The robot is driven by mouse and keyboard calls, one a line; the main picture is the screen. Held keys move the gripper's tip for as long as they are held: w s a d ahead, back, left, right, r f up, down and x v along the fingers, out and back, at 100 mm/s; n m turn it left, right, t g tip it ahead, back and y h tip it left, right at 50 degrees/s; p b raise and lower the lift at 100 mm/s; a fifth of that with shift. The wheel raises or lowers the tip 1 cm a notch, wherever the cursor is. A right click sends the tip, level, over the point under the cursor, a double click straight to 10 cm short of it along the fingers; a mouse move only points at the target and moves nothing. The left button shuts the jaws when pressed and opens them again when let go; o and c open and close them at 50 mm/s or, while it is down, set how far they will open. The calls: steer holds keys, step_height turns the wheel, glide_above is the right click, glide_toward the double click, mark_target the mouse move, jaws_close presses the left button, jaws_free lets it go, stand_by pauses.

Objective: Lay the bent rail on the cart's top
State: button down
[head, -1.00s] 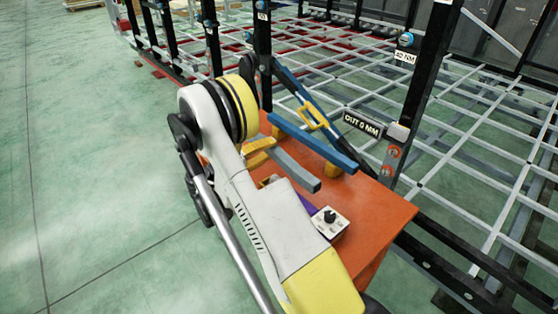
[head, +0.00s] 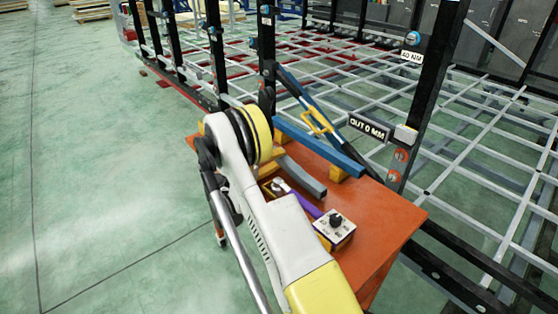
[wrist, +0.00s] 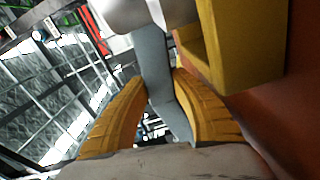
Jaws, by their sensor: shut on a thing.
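The bent rail is a grey bar with a kink. In the wrist view the bent rail (wrist: 153,55) runs between the two yellow fingers of my gripper (wrist: 160,84), which is shut on it. In the head view the grey rail (head: 304,177) pokes out past my arm, over the cart's orange top (head: 385,212). My arm hides its other end and most of my gripper there. I cannot tell whether the rail touches the top or is held just above it.
A blue bar (head: 318,147) lies on yellow blocks (head: 338,173) behind the rail. A white box with a black knob (head: 335,226) and a purple item (head: 306,205) sit near the front. Black posts (head: 428,95) and a grey grid frame stand behind the cart. The top's right end is clear.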

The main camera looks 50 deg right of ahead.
steer(key=shift+f, duration=0.35)
steer(key=shift+f, duration=0.15)
steer(key=c, duration=1.2)
jaws_free()
steer(key=shift+f, duration=0.1)
